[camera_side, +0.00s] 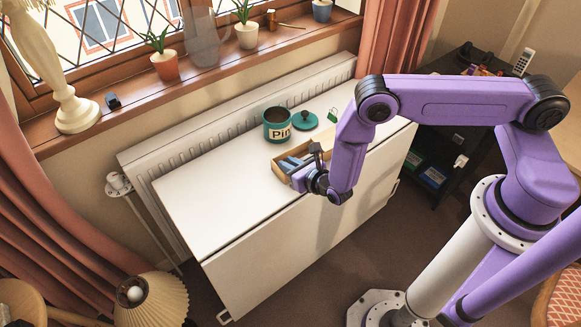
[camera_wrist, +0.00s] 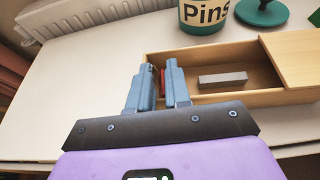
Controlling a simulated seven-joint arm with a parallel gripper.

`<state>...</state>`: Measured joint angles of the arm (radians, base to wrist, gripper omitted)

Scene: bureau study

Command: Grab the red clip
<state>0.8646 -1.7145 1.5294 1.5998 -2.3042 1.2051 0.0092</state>
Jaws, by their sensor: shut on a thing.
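My gripper (camera_wrist: 160,78) is shut, its two blue fingers close together over the left end of an open wooden box (camera_wrist: 283,98). The red clip (camera_wrist: 162,82) shows as a thin red strip between the fingers; most of it is hidden by them. In the side view my gripper (camera_side: 292,163) points into the box (camera_side: 279,174) on the white cabinet top, and the red clip cannot be made out there. I cannot tell whether the clip still touches the box.
A grey bar (camera_wrist: 223,79) lies in the box, beside its partly closed wooden lid (camera_wrist: 296,55). A teal "Pins" pot (camera_side: 277,127), its teal lid (camera_side: 305,120) and a green clip (camera_side: 333,116) stand behind. The cabinet top (camera_side: 205,205) is clear at left.

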